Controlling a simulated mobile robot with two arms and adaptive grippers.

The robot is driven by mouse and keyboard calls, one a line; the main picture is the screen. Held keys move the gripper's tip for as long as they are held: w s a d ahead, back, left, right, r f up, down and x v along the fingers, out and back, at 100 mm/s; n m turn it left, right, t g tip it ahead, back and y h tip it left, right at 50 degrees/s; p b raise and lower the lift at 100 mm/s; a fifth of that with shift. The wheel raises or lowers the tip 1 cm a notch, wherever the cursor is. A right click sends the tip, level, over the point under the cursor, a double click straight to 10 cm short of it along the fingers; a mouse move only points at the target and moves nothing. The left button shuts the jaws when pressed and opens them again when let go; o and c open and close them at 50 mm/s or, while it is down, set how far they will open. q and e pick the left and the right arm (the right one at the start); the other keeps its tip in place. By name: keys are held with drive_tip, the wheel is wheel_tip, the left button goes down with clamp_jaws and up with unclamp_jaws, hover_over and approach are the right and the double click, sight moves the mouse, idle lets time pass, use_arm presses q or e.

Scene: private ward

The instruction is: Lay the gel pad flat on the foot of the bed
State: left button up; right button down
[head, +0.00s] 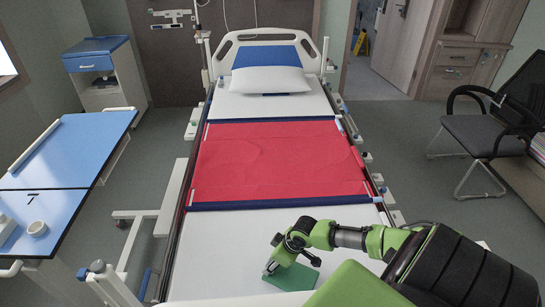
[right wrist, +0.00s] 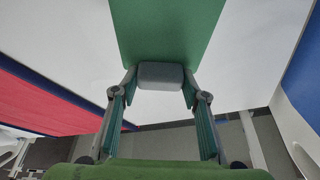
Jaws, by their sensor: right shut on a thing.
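The gel pad (head: 297,277) is a thin green sheet over the white foot part of the bed (head: 215,262), near its front edge. My right gripper (head: 272,268) is at the pad's left side and shut on it. My left gripper is not in view.
A red sheet (head: 275,160) with dark blue borders crosses the middle of the bed. A pillow (head: 268,80) lies at its head. A black chair (head: 490,125) stands right. The white foot left of the pad is clear.

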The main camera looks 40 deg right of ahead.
idle(0.5)
drive_tip(key=shift+f, duration=0.1)
drive_tip(key=shift+f+b, duration=1)
drive_tip(key=shift+f, duration=0.3)
drive_tip(key=shift+f, duration=0.3)
drive_tip(key=c, duration=1.1)
unclamp_jaws()
drive_tip(key=shift+s, duration=0.1)
drive_tip(key=v, duration=1.2)
